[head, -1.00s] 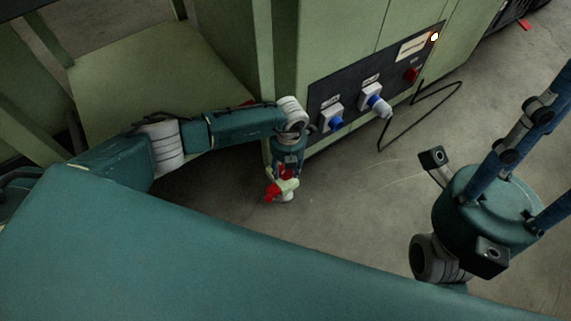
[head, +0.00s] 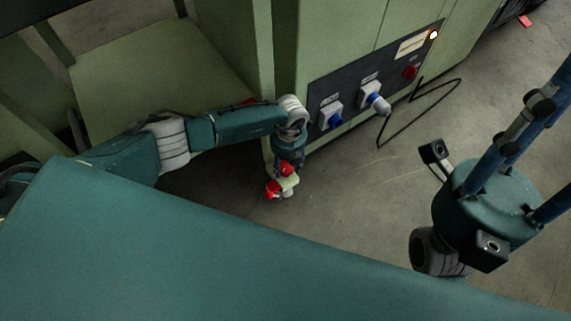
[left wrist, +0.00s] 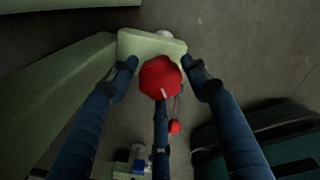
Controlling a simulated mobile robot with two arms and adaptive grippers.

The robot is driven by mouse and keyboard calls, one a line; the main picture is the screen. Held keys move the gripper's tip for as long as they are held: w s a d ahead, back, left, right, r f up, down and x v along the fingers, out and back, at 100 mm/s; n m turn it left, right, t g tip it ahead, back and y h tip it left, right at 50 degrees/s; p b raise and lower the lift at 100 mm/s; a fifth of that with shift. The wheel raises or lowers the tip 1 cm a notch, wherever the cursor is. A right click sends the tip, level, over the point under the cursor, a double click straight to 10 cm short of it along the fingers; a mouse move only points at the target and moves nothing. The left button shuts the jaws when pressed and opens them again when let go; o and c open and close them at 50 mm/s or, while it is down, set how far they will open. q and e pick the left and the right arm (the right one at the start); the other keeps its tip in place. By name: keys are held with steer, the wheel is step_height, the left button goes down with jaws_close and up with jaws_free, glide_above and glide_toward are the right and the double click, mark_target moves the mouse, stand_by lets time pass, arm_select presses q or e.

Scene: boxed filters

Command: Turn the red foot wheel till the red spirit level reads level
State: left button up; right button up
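In the head view my left gripper (head: 287,165) reaches down beside the green cabinet's corner. A red wheel (head: 286,169) shows there above a pale green plate (head: 289,183), with another red part (head: 272,189) beside it. In the left wrist view the round red wheel (left wrist: 160,77), with a pale mark, lies between the blue fingers of my left gripper (left wrist: 162,72). I cannot tell whether they touch its rim. Which red part is the spirit level is unclear, and its reading is too small to see. My right gripper (head: 530,150) is at the right, fingertips out of frame.
The green cabinet (head: 330,35) has a dark panel with blue-and-white plugs (head: 376,98), a red knob (head: 410,73) and a lit lamp (head: 434,35). A black cable (head: 420,115) lies on the floor. Grey floor right of the wheel is clear.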

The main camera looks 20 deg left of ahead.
mark_target(288, 166)
arm_select(q)
steer(key=shift+o, duration=1)
steer(key=shift+w+d, duration=0.1)
step_height(288, 166, up, 12)
steer(key=shift+d, duration=0.15)
